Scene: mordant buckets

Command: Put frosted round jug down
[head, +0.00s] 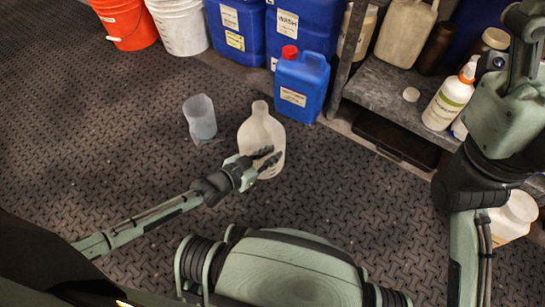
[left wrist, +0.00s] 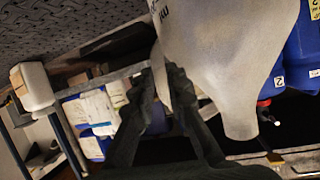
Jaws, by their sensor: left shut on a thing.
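The frosted round jug (head: 262,130) is whitish and translucent, with a short neck at its top in the head view. It stands roughly upright over the dark floor; I cannot tell whether its base touches the floor. My left gripper (head: 266,163) is shut on the jug at its near side, and its fingers cover part of the lower body. In the left wrist view the jug (left wrist: 225,50) fills the upper right with its neck pointing down, beside the dark fingers (left wrist: 160,105). My right arm rises at the right edge of the head view; its gripper cannot be made out clearly.
A clear beaker (head: 200,118) stands left of the jug. A blue jerrycan with a red cap (head: 302,85) stands close behind it. Buckets (head: 180,25) and blue containers line the back. A low shelf (head: 385,88) with bottles is at right. Floor at left is clear.

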